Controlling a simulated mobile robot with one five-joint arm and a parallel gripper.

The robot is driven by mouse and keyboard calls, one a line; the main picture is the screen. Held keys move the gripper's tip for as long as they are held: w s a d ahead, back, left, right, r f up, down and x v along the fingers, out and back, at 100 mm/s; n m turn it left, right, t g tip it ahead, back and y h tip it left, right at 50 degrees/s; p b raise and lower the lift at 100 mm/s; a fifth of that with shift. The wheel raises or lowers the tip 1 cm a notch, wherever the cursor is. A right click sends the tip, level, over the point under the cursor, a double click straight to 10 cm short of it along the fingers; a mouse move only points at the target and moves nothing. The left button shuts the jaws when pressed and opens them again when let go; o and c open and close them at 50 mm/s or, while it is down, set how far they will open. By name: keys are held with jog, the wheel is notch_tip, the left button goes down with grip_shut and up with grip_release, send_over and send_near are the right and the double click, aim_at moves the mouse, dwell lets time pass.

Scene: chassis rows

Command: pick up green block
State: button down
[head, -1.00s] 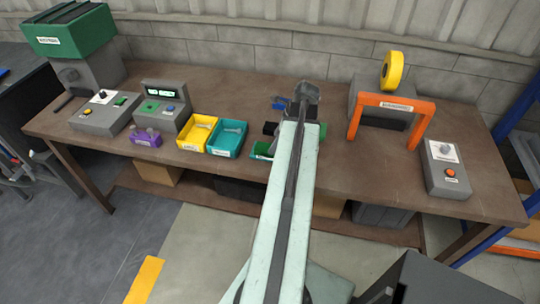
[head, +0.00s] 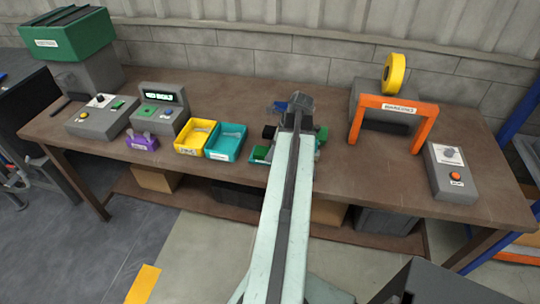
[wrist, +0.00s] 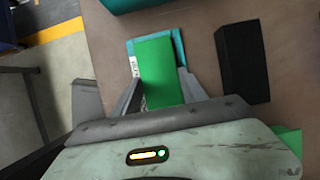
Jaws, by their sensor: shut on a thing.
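The green block (wrist: 161,72) is between the two grey fingers of my gripper (wrist: 160,79) in the wrist view. The fingers are shut on its sides. A teal piece with a white label (wrist: 134,66) shows around the block's far end and edges; I cannot tell if the block touches it. In the head view the green block (head: 259,153) shows just left of my arm, near the bench's front edge. My arm hides the fingers there.
A black block (wrist: 242,62) lies close to the right of the jaws. Another green thing (wrist: 288,145) shows at lower right. Teal (head: 226,142) and yellow (head: 196,136) bins stand left on the bench (head: 350,180). An orange arch (head: 395,104) stands right.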

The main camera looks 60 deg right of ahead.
jog(key=shift+r, duration=0.1)
notch_tip(320, 180, up, 10)
jog(key=p, duration=1)
